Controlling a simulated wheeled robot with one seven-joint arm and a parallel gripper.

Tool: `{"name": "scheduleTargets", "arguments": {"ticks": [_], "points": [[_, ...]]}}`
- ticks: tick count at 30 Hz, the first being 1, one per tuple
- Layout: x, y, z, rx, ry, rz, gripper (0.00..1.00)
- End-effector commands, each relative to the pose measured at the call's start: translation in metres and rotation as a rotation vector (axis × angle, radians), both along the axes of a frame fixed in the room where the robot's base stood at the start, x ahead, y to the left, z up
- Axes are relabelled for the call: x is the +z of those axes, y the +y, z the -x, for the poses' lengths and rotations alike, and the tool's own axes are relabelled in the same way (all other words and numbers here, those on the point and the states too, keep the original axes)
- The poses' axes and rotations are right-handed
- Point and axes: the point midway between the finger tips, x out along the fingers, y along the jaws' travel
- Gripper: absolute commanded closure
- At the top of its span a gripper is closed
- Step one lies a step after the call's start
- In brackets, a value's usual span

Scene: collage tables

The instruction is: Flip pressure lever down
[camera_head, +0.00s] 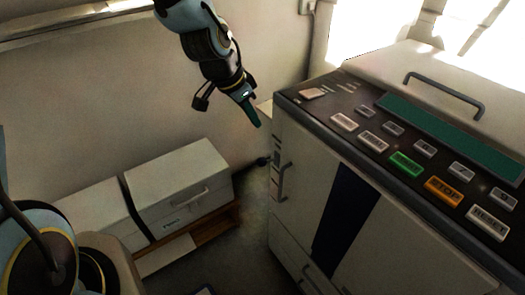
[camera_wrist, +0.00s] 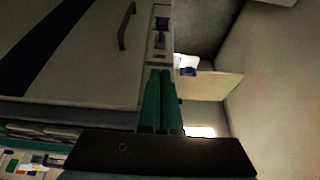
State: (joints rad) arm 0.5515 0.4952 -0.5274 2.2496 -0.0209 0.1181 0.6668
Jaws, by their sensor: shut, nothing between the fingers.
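The large printer (camera_head: 300,150) stands at the right in the head view. On its front left edge is a narrow strip with a small dark part (camera_head: 277,158), which may be the pressure lever; its position is too small to read. My gripper (camera_head: 258,124) hangs left of the printer's upper front edge, fingers pointing down. In the wrist view its green fingers (camera_wrist: 166,72) lie together, empty, and appear apart from the blue piece.
The printer's top has a button panel (camera_head: 405,163) and a grey lid handle (camera_head: 445,92). A white lidded box (camera_head: 178,185) stands low at left. A beige tray (camera_wrist: 210,85) juts out beside my fingers.

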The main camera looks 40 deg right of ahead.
Motion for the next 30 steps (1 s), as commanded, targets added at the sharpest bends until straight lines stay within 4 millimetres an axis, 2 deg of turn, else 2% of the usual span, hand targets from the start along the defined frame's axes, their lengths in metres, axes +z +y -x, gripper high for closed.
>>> {"name": "scheduleTargets", "arguments": {"ticks": [5,20,25,30], "points": [[-0.014,-0.006,0.001,0.000,0.003,-0.001,1.00],[-0.092,-0.040,0.003,0.001,0.003,-0.003,1.00],[-0.113,-0.030,0.002,0.003,0.003,-0.004,1.00],[-0.124,-0.026,0.001,0.002,0.002,-0.002,1.00]]}}
